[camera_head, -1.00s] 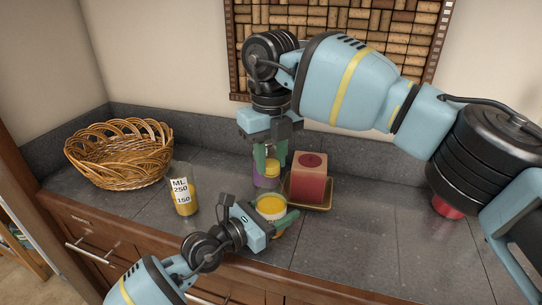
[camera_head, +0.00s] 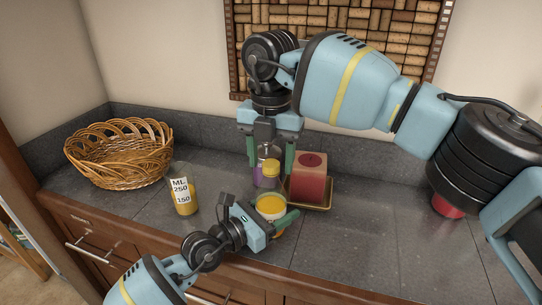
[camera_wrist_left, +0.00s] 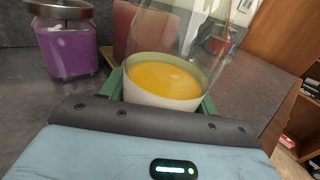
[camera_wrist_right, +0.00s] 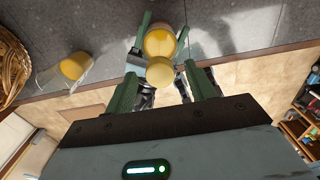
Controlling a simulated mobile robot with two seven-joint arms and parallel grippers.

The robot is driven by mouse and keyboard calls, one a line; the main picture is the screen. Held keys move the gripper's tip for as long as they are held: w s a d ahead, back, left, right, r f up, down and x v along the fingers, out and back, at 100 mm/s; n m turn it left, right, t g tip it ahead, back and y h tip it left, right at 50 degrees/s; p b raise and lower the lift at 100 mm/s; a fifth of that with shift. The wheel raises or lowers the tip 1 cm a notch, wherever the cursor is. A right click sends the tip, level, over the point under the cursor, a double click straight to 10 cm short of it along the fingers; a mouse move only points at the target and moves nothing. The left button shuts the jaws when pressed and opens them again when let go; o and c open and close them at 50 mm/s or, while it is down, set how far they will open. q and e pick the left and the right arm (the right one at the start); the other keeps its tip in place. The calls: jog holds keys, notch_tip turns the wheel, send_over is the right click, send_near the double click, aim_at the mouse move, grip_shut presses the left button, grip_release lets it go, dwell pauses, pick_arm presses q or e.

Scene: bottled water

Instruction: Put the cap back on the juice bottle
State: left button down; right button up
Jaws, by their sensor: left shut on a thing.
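The juice bottle (camera_head: 271,205) is clear, with yellow-orange juice in its lower part and a pale band around it. It stands upright near the counter's front edge. My left gripper (camera_head: 270,219) is shut around its lower body; the left wrist view shows the juice (camera_wrist_left: 165,80) between green fingers. The yellow cap (camera_head: 271,168) sits at the bottle's top, and it shows in the right wrist view (camera_wrist_right: 160,72) in line with the bottle. Whether it is fully seated I cannot tell. My right gripper (camera_head: 271,160) is open, pointing down, with one finger on each side of the cap.
A purple jar (camera_head: 260,180) stands just behind the bottle. A red block candle (camera_head: 309,180) sits on a wooden tray (camera_head: 318,207) to the right. A measuring glass with yellow liquid (camera_head: 184,198) stands left, near a wicker basket (camera_head: 118,154). The right counter is mostly clear.

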notch_tip(320, 180, up, 12)
dwell(0.7)
pick_arm(q)
jog(key=shift+c, duration=1.5)
grip_release()
jog(key=v, duration=0.6)
jog(key=shift+s+a, duration=0.15)
jog(key=shift+a, duration=0.05)
jog(key=shift+s+a, duration=0.45)
jog(key=shift+a, duration=0.1)
pick_arm(e)
jog(key=shift+s+r, duration=0.1)
jog(key=shift+r, duration=0.3)
